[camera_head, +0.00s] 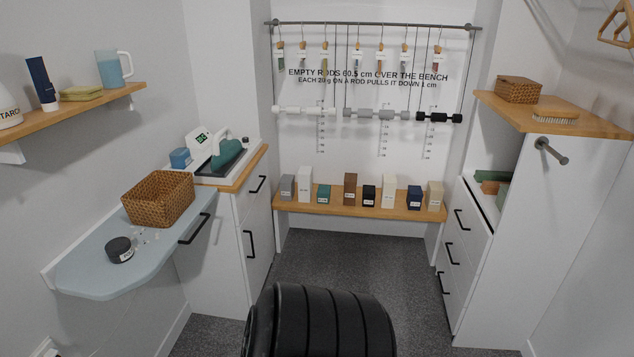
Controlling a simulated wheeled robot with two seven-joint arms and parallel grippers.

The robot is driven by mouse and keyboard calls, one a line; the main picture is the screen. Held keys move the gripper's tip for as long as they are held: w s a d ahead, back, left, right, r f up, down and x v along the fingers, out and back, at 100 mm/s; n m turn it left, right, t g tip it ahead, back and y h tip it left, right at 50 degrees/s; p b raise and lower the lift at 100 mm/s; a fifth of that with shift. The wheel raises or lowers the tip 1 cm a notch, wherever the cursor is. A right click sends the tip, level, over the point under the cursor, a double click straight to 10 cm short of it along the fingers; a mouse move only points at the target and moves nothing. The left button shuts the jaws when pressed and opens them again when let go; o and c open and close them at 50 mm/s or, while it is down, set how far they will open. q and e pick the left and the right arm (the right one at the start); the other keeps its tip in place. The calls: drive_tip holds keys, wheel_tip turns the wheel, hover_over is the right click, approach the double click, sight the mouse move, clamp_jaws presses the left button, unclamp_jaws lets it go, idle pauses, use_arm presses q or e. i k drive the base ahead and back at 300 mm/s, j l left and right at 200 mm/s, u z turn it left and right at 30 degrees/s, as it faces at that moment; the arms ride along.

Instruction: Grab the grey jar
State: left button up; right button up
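A wicker basket (160,198) stands behind the jar. A wooden shelf (75,112) with a mug (108,68) and a tube (41,84) hangs above. A bench (335,204) holds several boxes at the back. The grey floor (325,262) between the cabinets is clear.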

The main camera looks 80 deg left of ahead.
sight(123, 258)
drive_tip(key=u, duration=4)
drive_tip(key=i+l, duration=0.15)
drive_tip(key=l, duration=0.2)
drive_tip(key=i+l+u, duration=0.15)
drive_tip(key=i+l, duration=0.2)
drive_tip(key=l, duration=0.3)
drive_tip(key=i+l+u, duration=0.15)
drive_tip(key=l, duration=0.2)
